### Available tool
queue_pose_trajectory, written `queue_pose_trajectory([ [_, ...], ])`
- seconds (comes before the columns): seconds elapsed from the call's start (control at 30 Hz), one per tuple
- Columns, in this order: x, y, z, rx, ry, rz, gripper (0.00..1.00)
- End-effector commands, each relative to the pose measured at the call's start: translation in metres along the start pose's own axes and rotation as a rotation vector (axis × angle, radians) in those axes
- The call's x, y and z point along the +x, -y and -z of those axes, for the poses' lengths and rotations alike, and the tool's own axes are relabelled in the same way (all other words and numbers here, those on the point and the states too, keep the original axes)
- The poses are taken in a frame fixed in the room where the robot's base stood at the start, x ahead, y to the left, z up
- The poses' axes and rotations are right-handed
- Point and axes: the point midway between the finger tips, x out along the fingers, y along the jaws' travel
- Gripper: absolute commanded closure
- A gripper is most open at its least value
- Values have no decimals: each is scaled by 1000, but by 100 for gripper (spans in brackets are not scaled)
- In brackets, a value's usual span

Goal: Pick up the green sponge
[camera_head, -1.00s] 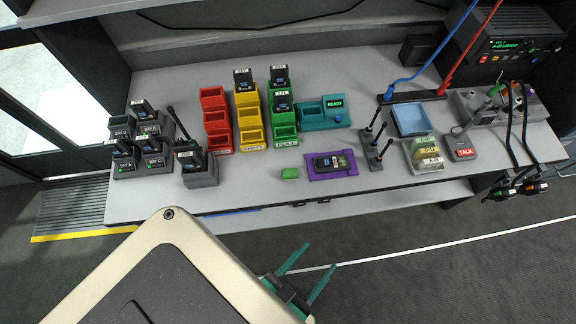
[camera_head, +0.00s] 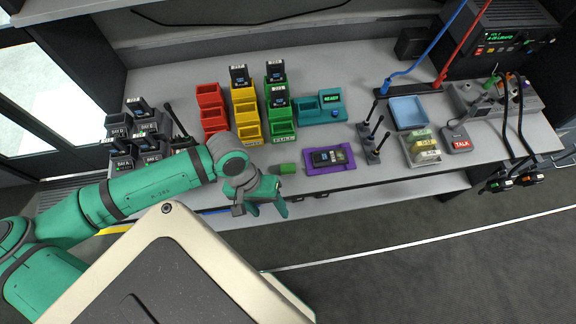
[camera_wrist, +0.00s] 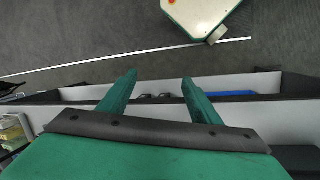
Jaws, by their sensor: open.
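The green sponge (camera_head: 288,169) is a small block lying on the grey bench near its front edge, just left of the purple mat. In the head view my gripper (camera_head: 268,208) hangs at the bench's front edge, a little left of and nearer than the sponge, apart from it. The wrist view shows my gripper (camera_wrist: 160,88) with its two green fingers spread wide and nothing between them. The sponge does not show in the wrist view.
A purple mat (camera_head: 312,170) with a dark handheld device (camera_head: 328,157) lies right of the sponge. Red bins (camera_head: 211,107), yellow bins (camera_head: 246,112) and green bins (camera_head: 281,113) stand behind. Short antennas (camera_head: 374,140) stand farther right. Bare bench surrounds the sponge.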

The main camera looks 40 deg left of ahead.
Motion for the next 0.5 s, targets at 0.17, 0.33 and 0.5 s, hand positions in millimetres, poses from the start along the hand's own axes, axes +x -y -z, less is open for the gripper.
queue_pose_trajectory([
  [0.17,-33,-20,26,-28,18,83,42],
  [0.33,-69,-37,66,-97,-61,177,42],
  [0.5,-104,-60,98,-173,-143,241,42],
])
